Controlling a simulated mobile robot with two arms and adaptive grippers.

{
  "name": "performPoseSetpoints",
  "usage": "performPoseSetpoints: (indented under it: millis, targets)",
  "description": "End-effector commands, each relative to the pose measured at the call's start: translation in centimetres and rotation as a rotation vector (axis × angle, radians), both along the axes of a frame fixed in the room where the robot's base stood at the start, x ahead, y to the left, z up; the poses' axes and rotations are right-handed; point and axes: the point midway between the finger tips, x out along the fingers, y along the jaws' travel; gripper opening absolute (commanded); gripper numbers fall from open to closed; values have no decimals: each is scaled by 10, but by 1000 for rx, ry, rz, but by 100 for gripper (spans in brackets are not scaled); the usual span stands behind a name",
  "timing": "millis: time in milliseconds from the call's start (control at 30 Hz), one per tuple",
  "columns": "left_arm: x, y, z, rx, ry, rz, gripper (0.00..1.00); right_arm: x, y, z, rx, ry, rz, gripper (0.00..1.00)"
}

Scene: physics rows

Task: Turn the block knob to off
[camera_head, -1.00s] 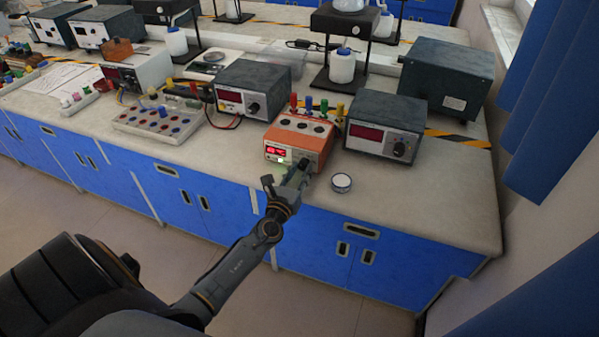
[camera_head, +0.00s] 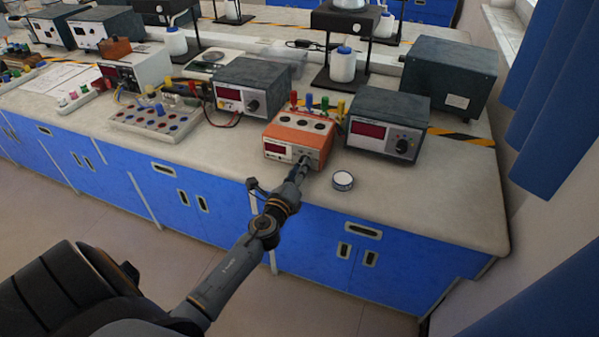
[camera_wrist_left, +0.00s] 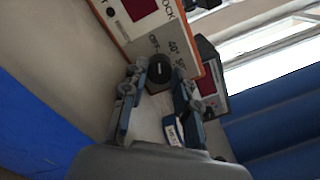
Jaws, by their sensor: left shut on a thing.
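The orange block heater (camera_head: 298,133) stands near the front edge of the bench, with several coloured plugs on top. Its display (camera_head: 276,149) is dark red with no digits or green light. In the left wrist view the block's front panel (camera_wrist_left: 165,38) shows part of the word BLOCK and dial marks, OFF among them. The round black block knob (camera_wrist_left: 160,69) sits below these marks; its pointer is too small to read. My left gripper (camera_head: 305,161) reaches the panel, its fingers shut on the knob from both sides in the left wrist view (camera_wrist_left: 159,80). My right gripper is not in view.
A grey power supply (camera_head: 386,124) stands right of the block, another (camera_head: 253,86) behind left. A small round white container (camera_head: 342,181) lies close to the right of my gripper. A socket board (camera_head: 157,121) is at left. The bench's front right is clear.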

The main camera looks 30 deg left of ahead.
Motion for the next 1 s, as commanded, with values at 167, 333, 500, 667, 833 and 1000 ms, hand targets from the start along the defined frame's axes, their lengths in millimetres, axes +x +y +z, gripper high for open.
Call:
performPoseSetpoints:
  millis: [167, 333, 500, 667, 833, 1000]
  targets:
    - [0, 0, -1, -93, -21, 1, 0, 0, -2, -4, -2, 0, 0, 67]
    - [0, 0, -1, -145, -34, 1, 0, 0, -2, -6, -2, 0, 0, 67]
    - [0, 0, -1, -170, -39, 0, 0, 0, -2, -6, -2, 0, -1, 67]
    - [0, 0, -1, -174, -40, 0, 0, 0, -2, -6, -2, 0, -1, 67]
    - [0, 0, -1, -173, -41, 1, 0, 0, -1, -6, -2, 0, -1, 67]
    - [0, 0, -1, -173, -41, 1, 50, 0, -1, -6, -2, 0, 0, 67]
